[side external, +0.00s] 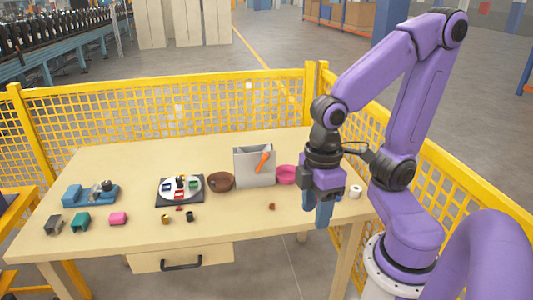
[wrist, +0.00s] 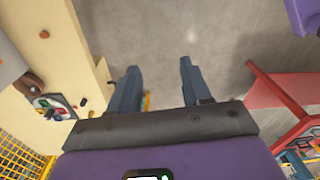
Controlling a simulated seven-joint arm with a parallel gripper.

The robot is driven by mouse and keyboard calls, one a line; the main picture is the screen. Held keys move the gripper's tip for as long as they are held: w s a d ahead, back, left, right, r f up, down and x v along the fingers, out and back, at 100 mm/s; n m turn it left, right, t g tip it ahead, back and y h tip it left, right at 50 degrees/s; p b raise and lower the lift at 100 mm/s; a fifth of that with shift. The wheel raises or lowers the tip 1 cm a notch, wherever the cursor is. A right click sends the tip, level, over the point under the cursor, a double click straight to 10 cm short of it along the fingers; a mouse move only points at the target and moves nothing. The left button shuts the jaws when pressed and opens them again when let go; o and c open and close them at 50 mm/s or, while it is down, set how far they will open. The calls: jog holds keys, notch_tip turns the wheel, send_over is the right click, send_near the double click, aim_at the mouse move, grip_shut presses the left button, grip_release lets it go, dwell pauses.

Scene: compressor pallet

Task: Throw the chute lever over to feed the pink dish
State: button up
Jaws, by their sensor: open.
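The chute is a grey upright box (side external: 243,172) on the table in the side external view. Its orange lever (side external: 263,160) is on the front face, with its upper end tilted right. The pink dish (side external: 288,174) stands at the box's right foot, and a brown bowl (side external: 221,182) at its left. My gripper (side external: 315,216) is open and empty, pointing down near the table's front right edge, right of the lever and apart from it. In the wrist view my open gripper (wrist: 159,67) has floor between its fingers; the lever and pink dish do not show clearly there.
A round plate with small coloured items (side external: 192,188) lies on a dark mat. A blue fixture (side external: 85,195) and several small blocks are at left. A white roll (side external: 355,191) is at right. A small reddish lump (side external: 271,206) lies near the front edge. Yellow mesh fencing (side external: 190,113) stands behind.

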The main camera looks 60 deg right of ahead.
jog(key=w+d+r+m+y, duration=0.1)
jog(key=w+d+r+m, duration=0.1)
jog(key=w+m, duration=0.6)
notch_tip(320, 180, up, 2)
jog(key=m+t+y, duration=0.1)
jog(key=m+t, duration=0.3)
jog(key=m, duration=1)
send_over(267, 153)
jog(key=s+d, duration=0.4)
jog(key=s, duration=0.2)
jog(key=x, duration=1.6)
jog(key=shift+a+f, duration=0.35)
jog(key=shift+a, duration=0.1)
jog(key=shift+c, duration=0.3)
grip_shut()
